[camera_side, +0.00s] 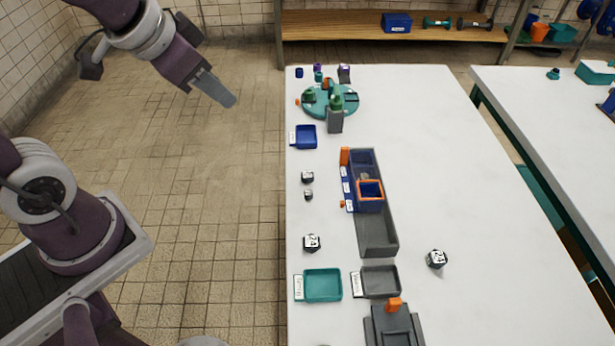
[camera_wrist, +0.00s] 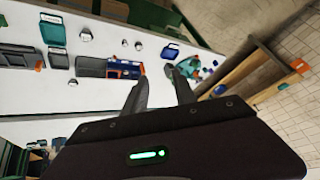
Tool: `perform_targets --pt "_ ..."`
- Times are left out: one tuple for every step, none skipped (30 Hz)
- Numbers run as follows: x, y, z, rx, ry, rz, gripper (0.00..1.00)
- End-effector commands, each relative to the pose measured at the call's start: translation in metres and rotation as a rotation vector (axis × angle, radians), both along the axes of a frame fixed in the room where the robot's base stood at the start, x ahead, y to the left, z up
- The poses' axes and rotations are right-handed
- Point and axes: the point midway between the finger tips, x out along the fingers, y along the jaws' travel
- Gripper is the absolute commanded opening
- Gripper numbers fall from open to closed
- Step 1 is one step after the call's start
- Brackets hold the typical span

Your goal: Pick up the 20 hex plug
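Two smaller dark hex plugs with white tops stand along the left table edge in the side view: a mid-sized plug (camera_side: 307,177) and the smallest plug (camera_side: 308,195) just nearer the camera. Their numbers are too small to read surely, so I cannot tell which is the 20. Both show in the wrist view, the mid-sized plug (camera_wrist: 138,46) and the smallest plug (camera_wrist: 124,42). Two larger plugs read 24: one at the left edge (camera_side: 311,242), one at the right (camera_side: 437,259). My gripper (camera_side: 226,99) is high, left of the table; its fingers are apart and empty (camera_wrist: 160,92).
A long grey bin (camera_side: 378,236) with blue boxes stands right of the small plugs. A blue tray (camera_side: 305,136), a teal turntable (camera_side: 311,110) with objects, a teal tray (camera_side: 322,285) and a grey tray (camera_side: 381,281) lie along the table. The table's right side is mostly clear.

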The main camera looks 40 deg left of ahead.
Motion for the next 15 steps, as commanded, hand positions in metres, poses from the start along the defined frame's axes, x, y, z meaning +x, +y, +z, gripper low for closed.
perform_targets --pt "0.027 0.005 -0.023 0.025 0.004 -0.043 0.33" --pt "0.044 0.006 -0.035 0.039 -0.008 -0.077 0.33" --pt "0.064 0.007 -0.054 0.052 -0.027 -0.126 0.33" --pt "0.078 0.006 -0.069 0.056 -0.041 -0.162 0.33" --pt "0.091 0.005 -0.084 0.057 -0.058 -0.196 0.33" --pt "0.105 0.003 -0.106 0.050 -0.082 -0.242 0.33" --pt "0.113 0.000 -0.122 0.040 -0.102 -0.273 0.33" --pt "0.120 -0.004 -0.138 0.026 -0.124 -0.303 0.33" --pt "0.127 -0.009 -0.159 0.003 -0.158 -0.335 0.33" --pt "0.130 -0.014 -0.174 -0.020 -0.184 -0.356 0.33" --pt "0.132 -0.018 -0.188 -0.043 -0.214 -0.369 0.33" --pt "0.133 -0.025 -0.206 -0.079 -0.253 -0.380 0.33" --pt "0.132 -0.029 -0.218 -0.106 -0.287 -0.381 0.33" --pt "0.130 -0.033 -0.228 -0.134 -0.322 -0.379 0.33" --pt "0.126 -0.037 -0.240 -0.169 -0.366 -0.362 0.33"
